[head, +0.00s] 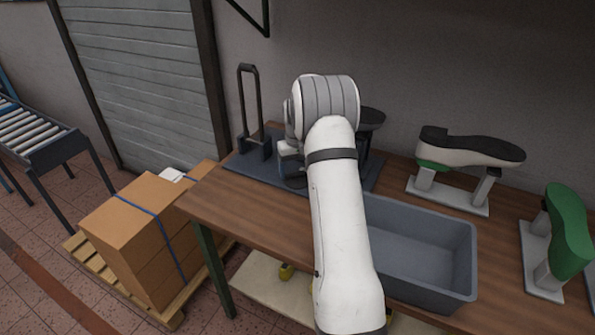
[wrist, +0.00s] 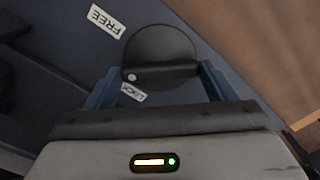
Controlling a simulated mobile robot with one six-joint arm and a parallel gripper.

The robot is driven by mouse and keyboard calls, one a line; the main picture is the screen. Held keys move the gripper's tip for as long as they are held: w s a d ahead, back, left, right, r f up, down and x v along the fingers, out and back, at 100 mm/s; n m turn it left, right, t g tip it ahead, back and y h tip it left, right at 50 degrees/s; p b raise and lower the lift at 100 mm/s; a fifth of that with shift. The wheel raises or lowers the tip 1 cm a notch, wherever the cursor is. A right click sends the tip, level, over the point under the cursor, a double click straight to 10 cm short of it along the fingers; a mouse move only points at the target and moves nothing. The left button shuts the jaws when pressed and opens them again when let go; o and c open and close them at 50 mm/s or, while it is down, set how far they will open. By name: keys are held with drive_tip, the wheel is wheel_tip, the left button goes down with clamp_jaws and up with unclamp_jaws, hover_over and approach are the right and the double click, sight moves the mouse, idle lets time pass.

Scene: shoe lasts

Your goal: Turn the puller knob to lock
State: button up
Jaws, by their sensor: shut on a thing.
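The puller knob (wrist: 158,48) is a dark round disc with a raised bar and a white dot, seen in the wrist view. The white dot is at the disc's lower left, close to the LOCK label (wrist: 132,92). The FREE label (wrist: 105,20) is farther up and left. My gripper (wrist: 158,80) has its blue fingers at either side of the knob's bar and is shut on it; the fingertip contact is partly hidden. In the head view my arm hides the knob, above the dark base plate (head: 240,166).
A black upright handle (head: 248,85) stands at the left of the plate. A grey bin (head: 440,290) is right of my arm. A shoe on a last stand (head: 470,150) and a green last (head: 568,235) are farther right. Cartons (head: 130,220) stand at the left.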

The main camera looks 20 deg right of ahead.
drive_tip(key=n, duration=0.4)
drive_tip(key=shift+n+b, duration=0.3)
drive_tip(key=shift+b, duration=0.05)
drive_tip(key=shift+n, duration=2.3)
drive_tip(key=shift+r, duration=0.1)
drive_tip(key=o, duration=1)
